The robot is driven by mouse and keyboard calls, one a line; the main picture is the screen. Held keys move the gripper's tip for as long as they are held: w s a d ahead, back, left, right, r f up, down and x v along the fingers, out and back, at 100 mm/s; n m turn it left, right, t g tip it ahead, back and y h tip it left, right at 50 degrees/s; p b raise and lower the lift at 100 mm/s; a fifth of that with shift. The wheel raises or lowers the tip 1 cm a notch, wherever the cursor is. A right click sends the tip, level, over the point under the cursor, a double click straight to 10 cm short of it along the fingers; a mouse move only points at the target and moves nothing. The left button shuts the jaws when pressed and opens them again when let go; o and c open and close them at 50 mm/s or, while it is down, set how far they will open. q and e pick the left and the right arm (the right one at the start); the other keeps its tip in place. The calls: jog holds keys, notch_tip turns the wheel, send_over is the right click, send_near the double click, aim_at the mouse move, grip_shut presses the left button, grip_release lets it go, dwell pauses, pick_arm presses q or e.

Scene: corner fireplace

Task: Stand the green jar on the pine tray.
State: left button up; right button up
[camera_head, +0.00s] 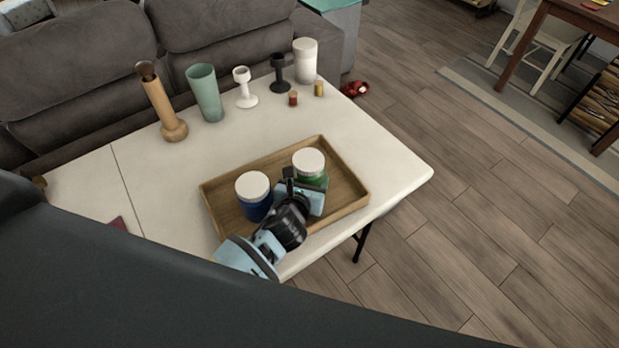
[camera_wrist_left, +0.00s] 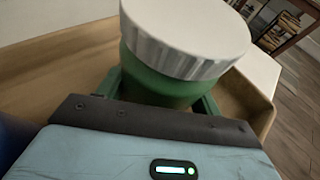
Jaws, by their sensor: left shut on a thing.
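The green jar (camera_head: 318,181) with a white lid is upright inside the outline of the pine tray (camera_head: 346,192). My left gripper (camera_head: 304,187) comes in from the near side and is shut on the jar's body. The left wrist view shows the jar (camera_wrist_left: 160,85) close up between the fingers, its white ribbed lid above them. The jar's base is hidden, so I cannot tell whether it touches the tray floor. My right gripper is not in view.
A blue jar (camera_head: 254,203) with a white lid stands in the tray, left of the green jar. Along the back of the white table (camera_head: 400,165) stand a wooden mill (camera_head: 160,105), a green cup (camera_head: 205,95), white and black goblets, a white cup and small pegs.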

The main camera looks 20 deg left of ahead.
pick_arm(q)
jog(key=shift+r, duration=0.1)
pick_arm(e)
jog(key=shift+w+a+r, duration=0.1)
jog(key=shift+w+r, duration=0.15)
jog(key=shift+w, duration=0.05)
pick_arm(q)
jog(key=o, duration=0.8)
jog(key=shift+f, duration=0.2)
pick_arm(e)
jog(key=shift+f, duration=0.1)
pick_arm(q)
jog(key=shift+r, duration=0.25)
jog(key=p+v, duration=0.1)
jog(key=v, duration=1)
jog(key=shift+f+p, duration=0.1)
jog(key=shift+p, duration=0.3)
jog(key=shift+s, duration=0.5)
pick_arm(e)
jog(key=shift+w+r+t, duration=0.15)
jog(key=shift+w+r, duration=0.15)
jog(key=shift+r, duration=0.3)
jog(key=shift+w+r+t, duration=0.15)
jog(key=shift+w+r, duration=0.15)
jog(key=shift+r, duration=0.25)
